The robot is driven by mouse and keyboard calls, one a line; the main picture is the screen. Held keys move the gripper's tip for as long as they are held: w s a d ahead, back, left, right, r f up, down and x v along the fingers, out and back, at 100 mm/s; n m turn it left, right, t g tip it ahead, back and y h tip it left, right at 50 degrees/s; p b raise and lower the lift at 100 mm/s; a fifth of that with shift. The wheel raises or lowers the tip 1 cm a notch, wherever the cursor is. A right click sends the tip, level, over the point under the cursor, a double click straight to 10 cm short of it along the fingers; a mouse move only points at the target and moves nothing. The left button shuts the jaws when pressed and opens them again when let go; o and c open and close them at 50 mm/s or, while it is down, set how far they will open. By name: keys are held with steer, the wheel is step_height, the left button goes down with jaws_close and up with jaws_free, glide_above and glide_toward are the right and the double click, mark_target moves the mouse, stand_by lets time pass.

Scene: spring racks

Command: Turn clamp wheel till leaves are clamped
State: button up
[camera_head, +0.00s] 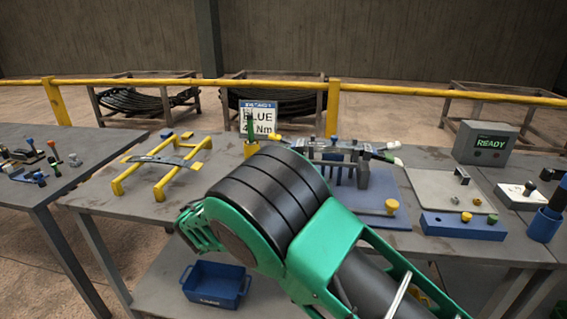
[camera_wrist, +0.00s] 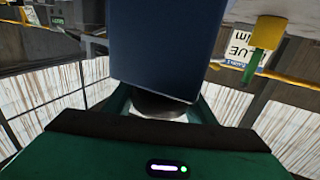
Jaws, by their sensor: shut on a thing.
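The spring clamp fixture (camera_head: 335,153) stands on a blue base plate (camera_head: 386,207) at centre right in the head view, partly behind my arm. A grey bar and dark upright parts show at its top. In the wrist view my gripper (camera_wrist: 160,108) is shut on a dark rounded part (camera_wrist: 160,101), likely the clamp wheel, with green fingers on both sides. A large dark blue block (camera_wrist: 153,50) hides most of the grasp. In the head view my arm hides the gripper and the wheel. I cannot tell how tightly any leaves are pressed.
A yellow frame (camera_head: 160,188) holding a dark leaf stands left. A blue bin (camera_head: 216,284) sits below.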

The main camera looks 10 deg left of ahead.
stand_by(0.4)
steer(key=o, duration=1)
steer(key=shift+o, duration=0.2)
steer(key=v, duration=1)
steer(key=shift+s+a, duration=0.15)
steer(key=shift+s, duration=0.1)
steer(key=shift+f, duration=0.15)
